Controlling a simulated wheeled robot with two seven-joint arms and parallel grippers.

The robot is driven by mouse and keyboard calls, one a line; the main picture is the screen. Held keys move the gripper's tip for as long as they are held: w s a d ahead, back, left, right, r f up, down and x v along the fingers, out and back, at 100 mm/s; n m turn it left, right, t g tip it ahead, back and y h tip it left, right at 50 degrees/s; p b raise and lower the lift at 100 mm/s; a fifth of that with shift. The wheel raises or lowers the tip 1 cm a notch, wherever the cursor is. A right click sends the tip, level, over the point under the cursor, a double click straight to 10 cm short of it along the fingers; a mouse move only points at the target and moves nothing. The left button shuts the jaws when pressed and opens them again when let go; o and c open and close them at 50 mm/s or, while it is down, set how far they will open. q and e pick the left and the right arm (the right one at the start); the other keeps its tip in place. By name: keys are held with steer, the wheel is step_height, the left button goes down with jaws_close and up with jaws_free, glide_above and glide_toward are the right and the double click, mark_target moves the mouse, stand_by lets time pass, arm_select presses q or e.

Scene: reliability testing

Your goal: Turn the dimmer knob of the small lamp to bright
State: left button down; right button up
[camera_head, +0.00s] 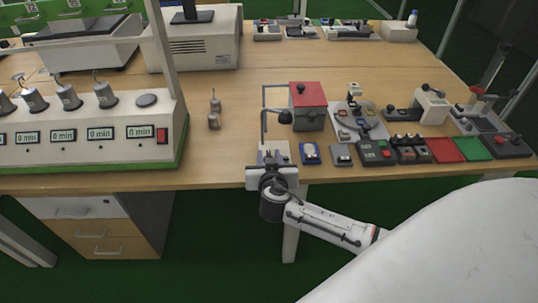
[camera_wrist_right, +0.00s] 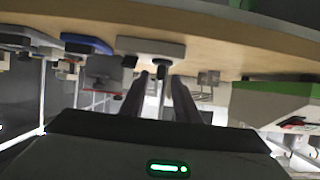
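The small lamp (camera_head: 285,117) stands near the table's front edge, with a thin bent stem, a dark head and a pale base. In the right wrist view, which is upside down, its white base (camera_wrist_right: 140,46) sits on the table, with a small dark knob (camera_wrist_right: 161,63) on it. My right gripper (camera_head: 273,163) is at the front of the base, partly covering it. In the wrist view my right gripper (camera_wrist_right: 163,82) has its two dark fingers apart, pointing at the knob. A thin upright shows between them; contact with the knob cannot be told. My left gripper is not in view.
A blue device (camera_head: 310,153) and a grey device (camera_head: 342,155) stand just right of the lamp. A red-topped box (camera_head: 308,96) is behind it. A large timer unit (camera_head: 85,150) fills the left.

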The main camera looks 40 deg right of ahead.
steer(key=shift+w+d+f, duration=0.15)
steer(key=shift+w+d, duration=0.05)
steer(key=shift+w, duration=0.1)
jaws_close()
steer(key=shift+s+y, duration=0.1)
steer(key=shift+y, duration=0.2)
